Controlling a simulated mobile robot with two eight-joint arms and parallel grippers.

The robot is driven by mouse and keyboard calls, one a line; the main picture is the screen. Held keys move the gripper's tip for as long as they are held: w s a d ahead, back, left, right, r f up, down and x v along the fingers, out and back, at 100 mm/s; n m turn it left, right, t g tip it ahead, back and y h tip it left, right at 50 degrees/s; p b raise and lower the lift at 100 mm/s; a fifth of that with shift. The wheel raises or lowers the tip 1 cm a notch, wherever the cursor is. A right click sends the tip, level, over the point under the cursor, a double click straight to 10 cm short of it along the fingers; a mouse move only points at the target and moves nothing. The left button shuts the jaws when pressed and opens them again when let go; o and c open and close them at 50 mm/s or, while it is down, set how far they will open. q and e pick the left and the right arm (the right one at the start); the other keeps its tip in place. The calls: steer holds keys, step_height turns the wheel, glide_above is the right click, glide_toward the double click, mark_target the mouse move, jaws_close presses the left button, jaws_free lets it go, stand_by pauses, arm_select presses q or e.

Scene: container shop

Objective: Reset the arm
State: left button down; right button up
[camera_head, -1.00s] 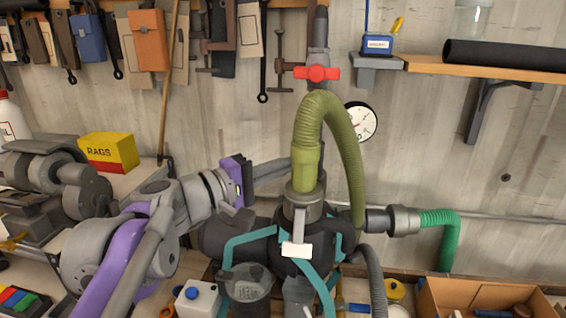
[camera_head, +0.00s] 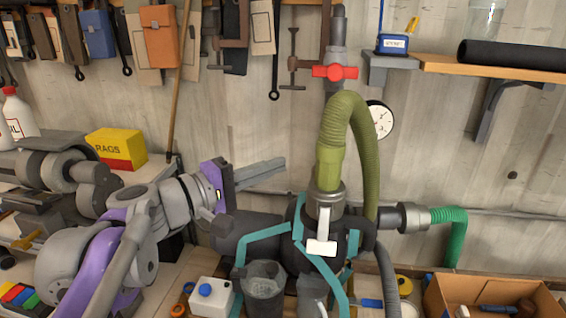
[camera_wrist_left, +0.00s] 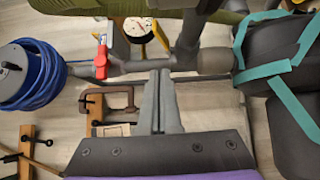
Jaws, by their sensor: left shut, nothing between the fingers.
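My left gripper (camera_head: 283,166) reaches in from the left in the head view, its fingers pointing right beside the pump assembly. In the left wrist view its two fingers (camera_wrist_left: 158,78) lie together, shut with nothing between them. The fingers appear apart from the green hose (camera_head: 331,130) and the black pump body (camera_head: 305,238). My right gripper does not show in either view.
A pump with a red valve (camera_head: 335,72), a gauge (camera_head: 379,121) and a green outlet hose (camera_head: 449,232) stands to the right. A yellow rags box (camera_head: 117,149) is behind my arm.

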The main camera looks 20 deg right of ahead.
arm_select(q)
steer(key=s+a, duration=0.3)
steer(key=s, duration=0.3)
steer(key=s+a+f+m+y, duration=0.1)
steer(key=s+a+f+y, duration=0.2)
steer(key=f, duration=0.6)
steer(key=s+a+f+m+y, duration=0.1)
steer(key=a+f+y, duration=0.25)
steer(key=f, duration=0.45)
steer(key=s+a+f+m+y, duration=0.1)
steer(key=s+a+f+y, duration=0.2)
steer(key=f, duration=0.6)
steer(key=s+a+f+y, duration=0.3)
steer(key=a+f, duration=0.5)
steer(key=s+a+f+m+y, duration=0.1)
steer(key=s+a+f+y, duration=0.2)
steer(key=a+f, duration=0.5)
steer(key=shift+s+a+y, duration=0.35)
steer(key=shift+s+y, duration=0.05)
steer(key=shift+y, duration=0.35)
